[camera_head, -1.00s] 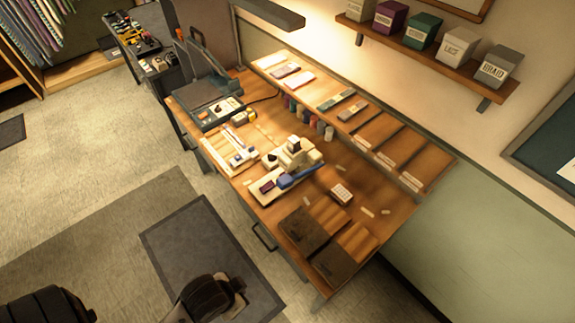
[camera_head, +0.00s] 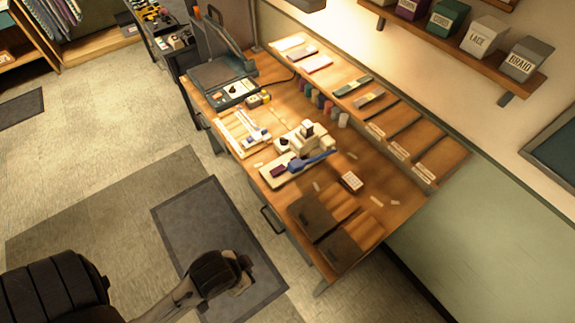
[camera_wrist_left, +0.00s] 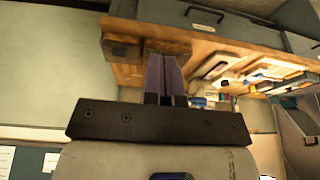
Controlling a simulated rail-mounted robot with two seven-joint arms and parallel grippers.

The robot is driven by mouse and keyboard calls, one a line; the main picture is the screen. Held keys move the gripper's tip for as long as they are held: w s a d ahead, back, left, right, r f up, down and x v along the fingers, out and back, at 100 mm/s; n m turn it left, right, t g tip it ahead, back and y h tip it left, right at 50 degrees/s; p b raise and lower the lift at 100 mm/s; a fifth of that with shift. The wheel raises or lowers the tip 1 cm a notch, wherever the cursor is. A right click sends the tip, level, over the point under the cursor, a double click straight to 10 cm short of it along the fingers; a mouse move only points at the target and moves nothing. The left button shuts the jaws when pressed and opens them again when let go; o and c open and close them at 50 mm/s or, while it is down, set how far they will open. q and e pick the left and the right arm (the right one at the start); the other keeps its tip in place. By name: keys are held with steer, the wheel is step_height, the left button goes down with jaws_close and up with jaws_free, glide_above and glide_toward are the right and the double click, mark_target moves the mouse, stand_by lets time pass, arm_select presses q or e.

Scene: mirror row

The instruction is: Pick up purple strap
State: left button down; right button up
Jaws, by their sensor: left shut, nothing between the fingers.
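A small dark purple piece (camera_head: 278,171) lies on the white board by the sewing machine (camera_head: 303,137) on the workbench. A purplish flat piece (camera_head: 303,53) lies in the bench's back tray. I cannot tell which one is the strap. My left arm reaches in low at the lower left of the head view, well short of both pieces; its fingertips cannot be made out there. In the left wrist view my left gripper (camera_wrist_left: 165,72) is shut and empty, its fingers pointing at the bench edge. My right gripper is out of view.
A blue-handled tool (camera_head: 312,162) lies by the sewing machine. Dark mats (camera_head: 340,252) cover the near bench corner. A grey press (camera_head: 220,80) stands at the far left end. Labelled boxes (camera_head: 486,37) sit on a wall shelf. The floor before the bench is clear.

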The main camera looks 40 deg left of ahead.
arm_select(q)
steer(key=c, duration=1.8)
jaws_free()
steer(key=o, duration=1.2)
steer(key=shift+a, duration=0.1)
